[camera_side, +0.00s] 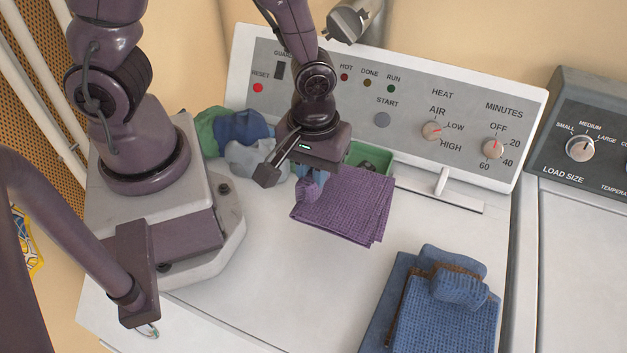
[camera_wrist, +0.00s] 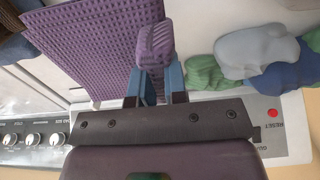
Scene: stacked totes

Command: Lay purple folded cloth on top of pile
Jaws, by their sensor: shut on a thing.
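The purple folded cloth (camera_side: 350,208) has a waffle weave and lies flat and level near the back middle of the white machine top. My gripper (camera_side: 310,188) is over its left part, blue fingers shut on a raised purple lump of it. In the wrist view the cloth (camera_wrist: 85,50) spreads left of my gripper (camera_wrist: 156,70), with the lump between the fingers. I cannot tell whether the cloth touches the top. The pile (camera_side: 440,325) is blue folded cloths with a brown edge showing, at the front right, with a blue lump on top.
Crumpled green, blue and grey cloths (camera_side: 240,140) lie at the back left. A green tray (camera_side: 370,157) sits behind the purple cloth. The control panel (camera_side: 400,110) rises along the back. White top between the purple cloth and the pile is clear.

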